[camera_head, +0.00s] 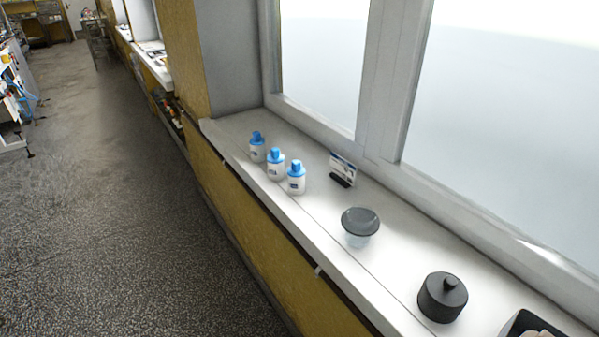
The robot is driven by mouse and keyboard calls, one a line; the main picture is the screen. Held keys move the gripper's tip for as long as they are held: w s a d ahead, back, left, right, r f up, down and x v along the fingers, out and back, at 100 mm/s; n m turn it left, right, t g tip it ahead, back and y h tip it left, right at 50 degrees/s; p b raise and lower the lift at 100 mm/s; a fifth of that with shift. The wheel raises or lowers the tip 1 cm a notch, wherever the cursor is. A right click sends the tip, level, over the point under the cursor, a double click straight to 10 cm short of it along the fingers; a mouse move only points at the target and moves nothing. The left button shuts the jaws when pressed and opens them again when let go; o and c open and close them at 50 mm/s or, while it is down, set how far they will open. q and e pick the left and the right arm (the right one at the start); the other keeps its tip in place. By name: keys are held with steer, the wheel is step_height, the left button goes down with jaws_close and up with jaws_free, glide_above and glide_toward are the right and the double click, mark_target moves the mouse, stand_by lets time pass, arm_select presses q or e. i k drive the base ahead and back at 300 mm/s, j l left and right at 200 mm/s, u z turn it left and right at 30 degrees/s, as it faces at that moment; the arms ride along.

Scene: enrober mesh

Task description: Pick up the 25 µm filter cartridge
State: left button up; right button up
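Three small white cartridges with blue caps stand upright in a loose group on the white window sill (390,275). One is the far left cartridge (257,153), one the middle cartridge (275,170), and one the near right cartridge (296,184). Each has a small blue label, too small to read, so I cannot tell which is the 25 µm filter cartridge. A small printed card in a black stand (342,170) is just right of them. Neither of my grippers is in view.
A clear jar with a dark lid (360,226), a black knobbed cylinder (442,297) and a dark open container (530,326) stand further right on the sill. The window frame (385,80) rises behind. Speckled floor (110,220) is open at left.

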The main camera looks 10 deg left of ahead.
mark_target(275, 160)
steer(key=j+z, duration=0.1)
steer(key=z, duration=0.4)
steer(key=j+z, duration=0.15)
steer(key=j, duration=0.25)
steer(key=k+j+z, duration=0.15)
steer(key=j, duration=0.25)
steer(key=k+j+z, duration=0.2)
steer(key=j, duration=0.25)
steer(key=j+z, duration=0.15)
steer(key=j, duration=0.25)
steer(key=k+j+z, duration=0.15)
steer(key=j, duration=0.2)
steer(key=k+j+z, duration=0.15)
steer(key=j, duration=0.2)
steer(key=k+j, duration=0.25)
steer(key=j, duration=0.15)
steer(key=k+j, duration=0.2)
steer(key=j, duration=0.2)
steer(key=k+j, duration=0.25)
steer(key=j, duration=0.15)
steer(key=k+j, duration=0.2)
steer(key=j, duration=0.2)
steer(key=z, duration=0.05)
